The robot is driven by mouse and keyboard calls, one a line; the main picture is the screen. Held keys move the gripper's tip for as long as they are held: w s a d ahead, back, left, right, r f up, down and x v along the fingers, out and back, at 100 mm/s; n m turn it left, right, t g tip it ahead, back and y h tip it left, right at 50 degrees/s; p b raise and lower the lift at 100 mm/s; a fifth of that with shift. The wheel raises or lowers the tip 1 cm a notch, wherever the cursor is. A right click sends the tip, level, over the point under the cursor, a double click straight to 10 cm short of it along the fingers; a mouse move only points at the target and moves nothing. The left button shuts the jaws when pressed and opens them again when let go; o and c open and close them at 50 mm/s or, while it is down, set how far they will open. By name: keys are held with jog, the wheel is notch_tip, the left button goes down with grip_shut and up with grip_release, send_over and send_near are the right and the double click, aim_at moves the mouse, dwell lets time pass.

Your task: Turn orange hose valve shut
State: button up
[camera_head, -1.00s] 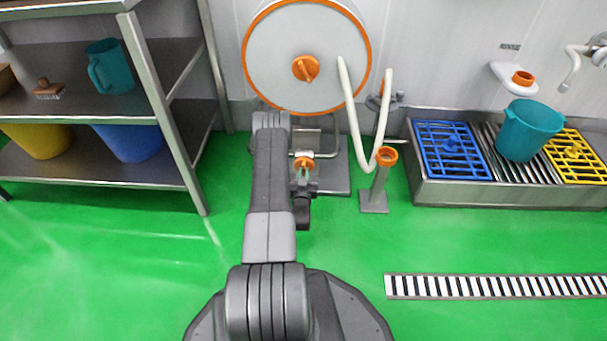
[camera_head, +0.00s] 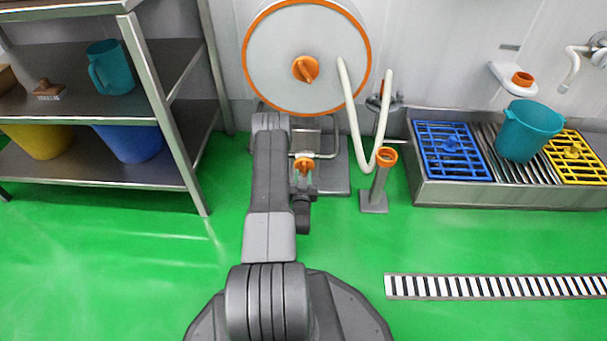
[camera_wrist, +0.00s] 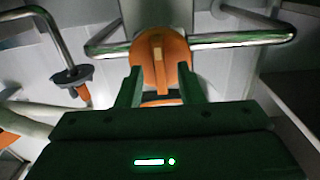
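The orange hose valve (camera_head: 304,164) is on a horizontal metal pipe below the round hose reel. In the wrist view the valve (camera_wrist: 174,55) has a raised handle ridge that stands upright, across the line of the pipe. My gripper (camera_head: 304,176) is just in front of the valve. In the wrist view my gripper (camera_wrist: 160,78) has its two dark green fingers apart, one on either side of the valve's lower part. The fingers are wider apart than the ridge and hold nothing that I can see. Whether they touch the valve's rim, I cannot tell.
The hose reel (camera_head: 266,62) with an orange rim and knob is on the wall. A white hose (camera_head: 352,125) hangs beside it, near an orange-topped stand (camera_head: 379,185). A metal shelf (camera_head: 95,172) stands left and a drain trough (camera_head: 510,195) right. The green floor is mostly clear.

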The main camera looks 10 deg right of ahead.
jog(key=p+v, duration=0.3)
jog(key=v, duration=0.9)
jog(key=shift+s+p, duration=0.35)
jog(key=shift+a, duration=0.1)
jog(key=b+x, duration=0.4)
jog(key=x, duration=1)
jog(key=shift+b, duration=0.3)
jog(key=shift+s, duration=0.15)
